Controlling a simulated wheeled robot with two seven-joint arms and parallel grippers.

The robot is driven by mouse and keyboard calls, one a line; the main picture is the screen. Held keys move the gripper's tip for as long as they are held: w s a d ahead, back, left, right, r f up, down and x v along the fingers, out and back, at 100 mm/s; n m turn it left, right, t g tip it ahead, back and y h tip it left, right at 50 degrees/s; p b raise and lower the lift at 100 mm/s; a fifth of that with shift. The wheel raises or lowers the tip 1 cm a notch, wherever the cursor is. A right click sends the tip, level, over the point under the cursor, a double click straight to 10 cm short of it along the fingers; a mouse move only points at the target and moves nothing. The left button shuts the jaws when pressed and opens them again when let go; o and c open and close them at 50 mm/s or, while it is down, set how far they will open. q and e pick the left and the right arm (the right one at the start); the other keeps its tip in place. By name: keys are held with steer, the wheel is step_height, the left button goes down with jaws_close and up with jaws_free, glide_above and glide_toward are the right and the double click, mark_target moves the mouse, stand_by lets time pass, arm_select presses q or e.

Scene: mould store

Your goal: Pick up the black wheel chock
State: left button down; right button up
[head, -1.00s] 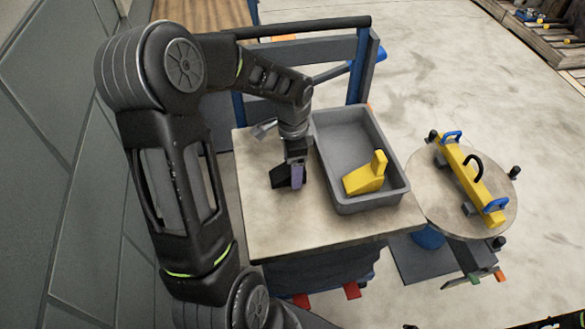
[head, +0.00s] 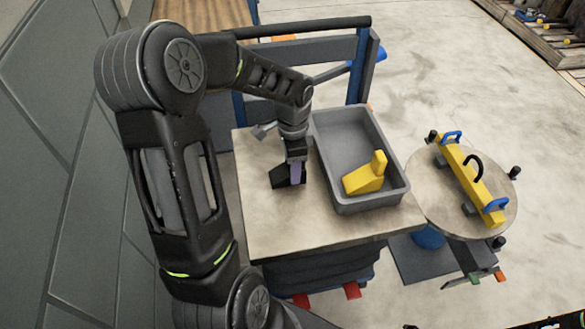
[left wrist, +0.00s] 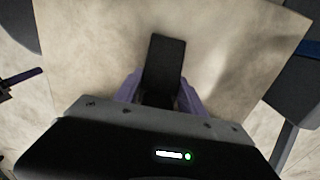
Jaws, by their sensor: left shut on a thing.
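The black wheel chock (head: 279,178) is on the left part of the table top in the head view, partly hidden by my left gripper (head: 294,174). In the left wrist view the chock (left wrist: 165,62) sticks out from between the two purple fingers of my left gripper (left wrist: 161,92). The fingers are shut on it. Whether the chock touches the table cannot be told for certain. A yellow wheel chock (head: 364,179) lies in the grey tray (head: 341,121), to the right of the gripper. My right gripper is not in view.
The grey tray stands on the right part of the table (head: 303,235). A round table (head: 419,187) to the right holds a yellow bar (head: 468,176) with blue and black handles. A dark rail (head: 300,27) runs behind the table. The table's front is bare.

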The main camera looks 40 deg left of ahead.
arm_select(q)
steer(key=shift+r, duration=0.1)
step_height(320, 180, up, 10)
steer(key=shift+f+p, duration=0.1)
steer(key=shift+p, duration=0.55)
steer(key=shift+w, duration=0.1)
stand_by(0.4)
